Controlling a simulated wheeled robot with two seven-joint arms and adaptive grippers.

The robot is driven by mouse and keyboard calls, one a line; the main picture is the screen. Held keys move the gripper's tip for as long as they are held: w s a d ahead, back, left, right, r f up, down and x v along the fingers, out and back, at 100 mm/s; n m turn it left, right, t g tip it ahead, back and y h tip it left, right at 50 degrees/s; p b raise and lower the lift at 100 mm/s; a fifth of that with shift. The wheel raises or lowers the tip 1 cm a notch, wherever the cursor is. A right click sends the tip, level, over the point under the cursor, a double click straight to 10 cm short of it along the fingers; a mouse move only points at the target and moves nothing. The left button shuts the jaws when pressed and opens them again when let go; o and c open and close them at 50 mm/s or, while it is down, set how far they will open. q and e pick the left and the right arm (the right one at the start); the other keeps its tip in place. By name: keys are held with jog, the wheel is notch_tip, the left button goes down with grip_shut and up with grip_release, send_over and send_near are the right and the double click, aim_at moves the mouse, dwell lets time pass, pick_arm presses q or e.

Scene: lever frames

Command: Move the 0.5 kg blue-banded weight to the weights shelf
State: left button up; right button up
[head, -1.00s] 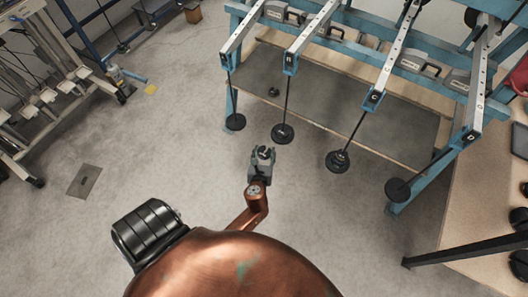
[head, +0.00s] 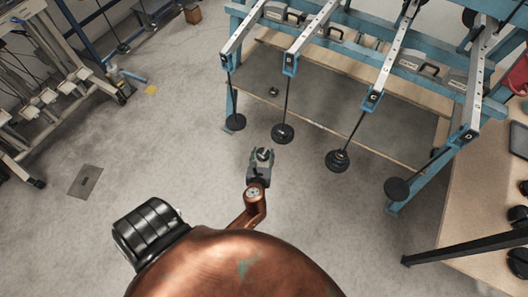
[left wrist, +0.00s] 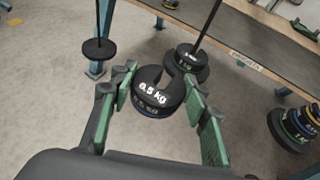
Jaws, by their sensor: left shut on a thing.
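My left gripper (head: 261,157) is shut on a small dark weight (head: 264,154), in front of the lever frame and clear of the hangers. In the left wrist view, my left gripper (left wrist: 163,103) has its green fingers on either side of this weight. It is a black slotted disc marked 0.5 KG with a blue band (left wrist: 150,108) below. A dark lower shelf (head: 390,125) with a wooden front edge runs under the lever frame. A label (left wrist: 245,62) on its edge is too small to read surely. My right gripper is not in view.
Rods with black weights hang from the blue frame's levers, including one behind the held weight (left wrist: 188,62). A banded stack (left wrist: 295,128) hangs at the right. A small dark object (head: 273,92) lies on the lower shelf.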

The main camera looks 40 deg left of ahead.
pick_arm(q)
jog(key=shift+s+d+r+p, duration=0.1)
jog(key=shift+s+d+p, duration=0.1)
jog(key=shift+s, duration=0.6)
jog(key=shift+s+d+f+p, duration=0.1)
jog(key=shift+s+d, duration=0.1)
jog(key=shift+s, duration=0.6)
jog(key=shift+s+d+r+p, duration=0.1)
jog(key=shift+s+d+p, duration=0.1)
jog(key=shift+s, duration=0.6)
